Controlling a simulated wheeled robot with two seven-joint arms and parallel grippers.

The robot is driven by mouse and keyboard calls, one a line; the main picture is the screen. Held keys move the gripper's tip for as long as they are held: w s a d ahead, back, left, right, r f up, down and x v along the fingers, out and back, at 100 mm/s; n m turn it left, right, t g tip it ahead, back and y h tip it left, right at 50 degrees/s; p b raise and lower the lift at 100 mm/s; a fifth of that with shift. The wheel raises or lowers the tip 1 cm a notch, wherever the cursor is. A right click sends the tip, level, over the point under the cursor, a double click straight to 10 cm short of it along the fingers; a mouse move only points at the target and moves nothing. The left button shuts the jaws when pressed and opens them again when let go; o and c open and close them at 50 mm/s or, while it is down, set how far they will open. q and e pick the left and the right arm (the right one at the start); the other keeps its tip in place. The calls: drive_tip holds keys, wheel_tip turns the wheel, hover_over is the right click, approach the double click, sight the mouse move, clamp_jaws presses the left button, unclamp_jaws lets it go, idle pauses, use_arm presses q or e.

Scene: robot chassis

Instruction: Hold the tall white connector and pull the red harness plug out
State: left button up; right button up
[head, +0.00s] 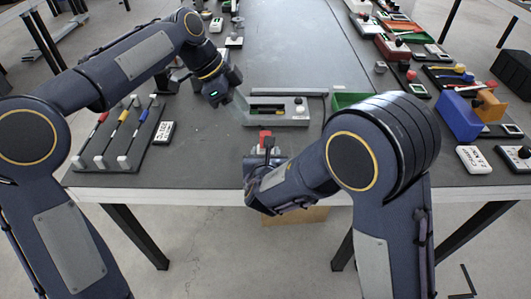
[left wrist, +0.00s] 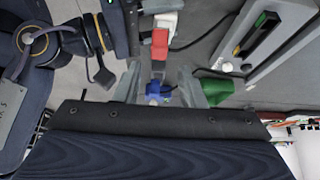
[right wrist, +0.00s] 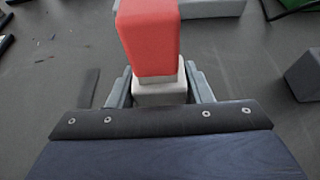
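The red plug (right wrist: 148,38) sits on top of the white connector (right wrist: 160,93) in the right wrist view. In the head view the red plug (head: 265,137) shows just beyond my right gripper (head: 264,152). In the right wrist view my right gripper (right wrist: 158,88) has its fingers against both sides of the white connector, below the red part. My left gripper (head: 236,97) is up and left of the plug, apart from it. In the left wrist view its fingers (left wrist: 160,85) are spread and empty, with the red plug (left wrist: 159,44) past them.
A grey panel unit (head: 258,120) stands behind the plug, and a green tray (head: 343,100) to its right. A rack with coloured rods (head: 128,160) is at left. A blue bin (head: 457,118) is at right. The table's front edge (head: 200,193) is close by.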

drive_tip(key=c, duration=0.5)
use_arm(q)
drive_tip(key=shift+o, duration=1.4)
drive_tip(key=shift+d+f, duration=0.15)
drive_tip(key=shift+d, duration=0.05)
drive_tip(key=y, duration=0.4)
hover_over(266, 131)
drive_tip(key=a, duration=0.1)
drive_tip(key=shift+a+f, duration=0.2)
drive_tip(key=shift+f, duration=0.7)
drive_tip(key=shift+s+d+r+y, duration=0.1)
drive_tip(key=shift+d+r+y, duration=0.05)
drive_tip(key=shift+d+y, duration=0.65)
drive_tip(key=shift+a, duration=0.15)
drive_tip(key=shift+f, duration=4.5)
